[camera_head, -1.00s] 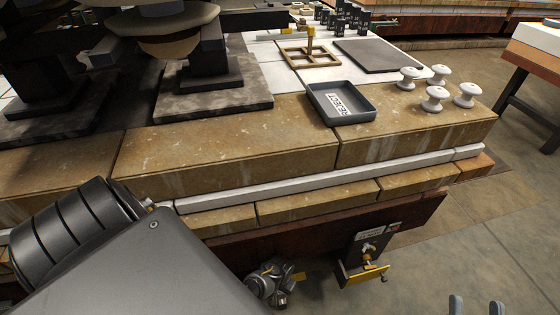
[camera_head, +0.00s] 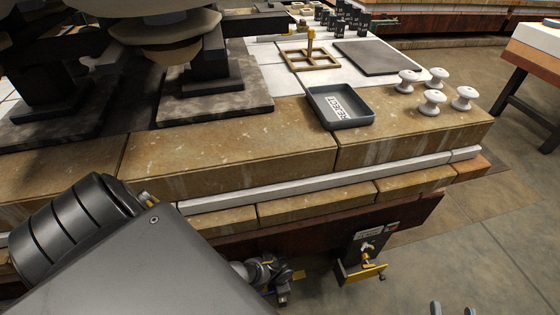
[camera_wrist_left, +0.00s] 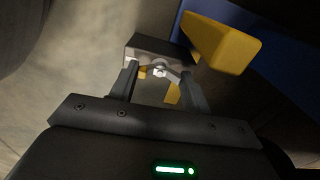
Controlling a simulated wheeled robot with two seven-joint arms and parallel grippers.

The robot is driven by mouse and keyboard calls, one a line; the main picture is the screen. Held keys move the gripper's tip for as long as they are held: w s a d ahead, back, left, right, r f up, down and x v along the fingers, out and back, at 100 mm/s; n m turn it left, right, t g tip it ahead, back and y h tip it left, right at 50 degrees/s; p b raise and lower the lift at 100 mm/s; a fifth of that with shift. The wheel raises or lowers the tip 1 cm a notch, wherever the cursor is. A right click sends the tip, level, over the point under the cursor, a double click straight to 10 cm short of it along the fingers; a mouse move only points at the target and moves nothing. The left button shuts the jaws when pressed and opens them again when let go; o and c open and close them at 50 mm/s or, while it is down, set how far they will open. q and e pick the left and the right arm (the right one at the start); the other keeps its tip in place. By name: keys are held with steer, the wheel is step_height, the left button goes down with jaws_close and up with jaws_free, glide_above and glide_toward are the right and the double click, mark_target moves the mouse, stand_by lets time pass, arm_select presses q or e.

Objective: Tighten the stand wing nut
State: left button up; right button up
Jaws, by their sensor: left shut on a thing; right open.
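In the left wrist view, my left gripper (camera_wrist_left: 159,80) is shut on a small pale metal wing nut (camera_wrist_left: 160,71), which sits between its fingertips. A dark grey block (camera_wrist_left: 150,48) is just beyond the nut, and a thick yellow piece (camera_wrist_left: 225,42) stands to its right. In the head view, my left arm fills the lower left and hides much of this place. A jointed grey metal part with yellow bits (camera_head: 268,275) shows past the arm; I cannot tell whether it is mine. My right gripper (camera_head: 455,308) is open and empty, with only its fingertips showing at the bottom edge.
A stone-edged bench carries a grey REJECT tray (camera_head: 322,122), white insulators (camera_head: 432,103), a wooden frame (camera_head: 300,58) and dark stacks on the left. A labelled bracket with a yellow ledge (camera_head: 358,270) sticks out below the bench edge.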

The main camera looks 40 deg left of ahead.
arm_select(q)
steer(key=shift+m, duration=0.4)
steer(key=o, duration=1)
